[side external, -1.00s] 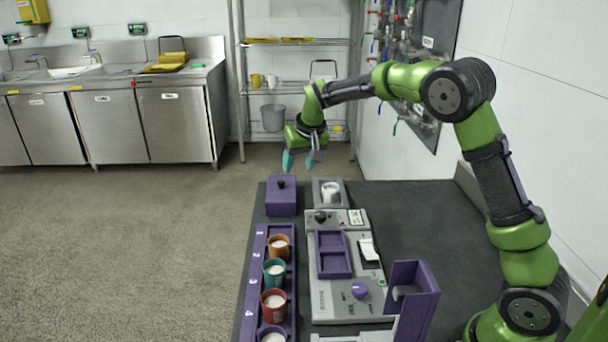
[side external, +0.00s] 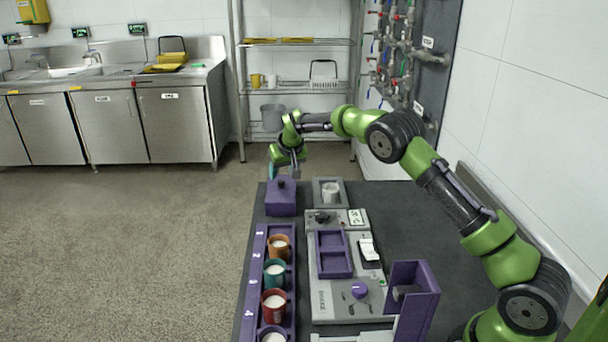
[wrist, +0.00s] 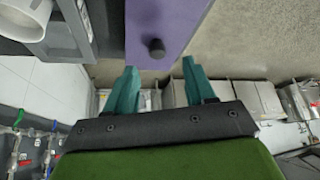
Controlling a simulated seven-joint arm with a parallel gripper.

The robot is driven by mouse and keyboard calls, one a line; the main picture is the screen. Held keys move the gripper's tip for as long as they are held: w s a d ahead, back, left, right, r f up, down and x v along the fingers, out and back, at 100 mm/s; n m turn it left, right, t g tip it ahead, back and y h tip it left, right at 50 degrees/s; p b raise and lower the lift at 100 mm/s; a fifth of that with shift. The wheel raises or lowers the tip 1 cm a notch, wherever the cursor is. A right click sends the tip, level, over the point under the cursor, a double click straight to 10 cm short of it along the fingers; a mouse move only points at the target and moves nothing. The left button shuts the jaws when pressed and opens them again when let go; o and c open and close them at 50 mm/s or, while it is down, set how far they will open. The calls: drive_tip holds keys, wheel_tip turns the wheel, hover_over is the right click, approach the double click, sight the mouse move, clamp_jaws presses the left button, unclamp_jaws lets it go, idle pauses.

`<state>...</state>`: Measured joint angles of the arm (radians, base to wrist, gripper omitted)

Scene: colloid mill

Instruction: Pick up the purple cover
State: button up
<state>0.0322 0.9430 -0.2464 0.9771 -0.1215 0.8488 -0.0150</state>
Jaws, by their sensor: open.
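The purple cover (side external: 281,199) is a boxy block with a black knob on top, at the far left end of the dark table. In the wrist view, the purple cover (wrist: 175,18) fills the top middle, and its black knob (wrist: 156,48) shows close to the fingertips. My gripper (side external: 284,173) hangs low at the far side of the cover, near knob height. Its teal fingers are open and empty. In the wrist view, the fingers of my gripper (wrist: 158,66) are apart, with the knob roughly in line with the gap. I cannot tell whether they touch the cover.
A white cup (side external: 330,190) in a grey holder stands just right of the cover. A purple rack (side external: 257,285) with several filled mugs runs toward the front. A grey machine panel (side external: 330,298) with a purple tray lies beside it. A purple upright housing (side external: 423,300) stands front right.

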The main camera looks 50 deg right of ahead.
sight(281, 181)
drive_tip(key=shift+x, duration=2.65)
drive_tip(key=shift+s+d, duration=0.1)
drive_tip(key=shift+s, duration=0.05)
clamp_jaws()
